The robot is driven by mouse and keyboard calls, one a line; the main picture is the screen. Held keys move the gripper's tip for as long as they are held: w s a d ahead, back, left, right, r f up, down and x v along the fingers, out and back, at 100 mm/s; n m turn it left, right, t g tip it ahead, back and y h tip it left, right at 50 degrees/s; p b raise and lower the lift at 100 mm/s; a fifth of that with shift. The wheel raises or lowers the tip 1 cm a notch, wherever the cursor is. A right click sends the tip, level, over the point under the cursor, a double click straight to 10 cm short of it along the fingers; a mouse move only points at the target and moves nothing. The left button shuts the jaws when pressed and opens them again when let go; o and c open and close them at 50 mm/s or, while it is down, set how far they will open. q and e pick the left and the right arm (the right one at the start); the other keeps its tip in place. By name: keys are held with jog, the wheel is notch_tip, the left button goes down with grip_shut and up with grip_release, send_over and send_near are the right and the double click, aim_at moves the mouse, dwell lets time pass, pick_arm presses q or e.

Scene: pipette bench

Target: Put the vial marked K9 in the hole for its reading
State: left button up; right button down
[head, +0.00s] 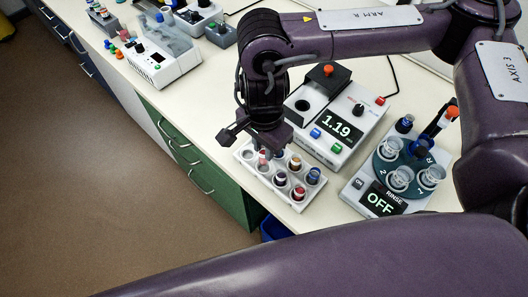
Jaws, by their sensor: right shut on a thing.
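A white rack (297,203) near the bench's front edge holds several vials with coloured tops, among them a red-topped one (298,193) and a blue-topped one (313,176). No K9 mark is legible at this size. My right gripper (262,148) is over the rack's back left part, pointing down. It is shut on what looks like a vial (263,156), mostly hidden by the jaws; I cannot tell whether it is clear of the rack. My left gripper is out of view.
A rinse device (382,200) reading OFF, with clear cups on a dark round plate, stands right of the rack. Another white instrument (165,55) and small coloured items are at the back left. Bare bench (205,100) lies left of the rack.

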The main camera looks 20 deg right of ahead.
jog(key=shift+f, duration=1.85)
jog(key=shift+f+b, duration=0.4)
jog(key=shift+b, duration=0.05)
jog(key=c, duration=1.3)
grip_release()
jog(key=shift+r, duration=0.1)
jog(key=shift+o, duration=0.2)
jog(key=shift+r, duration=0.15)
jog(key=shift+r+p, duration=0.45)
jog(key=shift+r, duration=0.2)
notch_tip(320, 180, up, 11)
jog(key=b, duration=0.1)
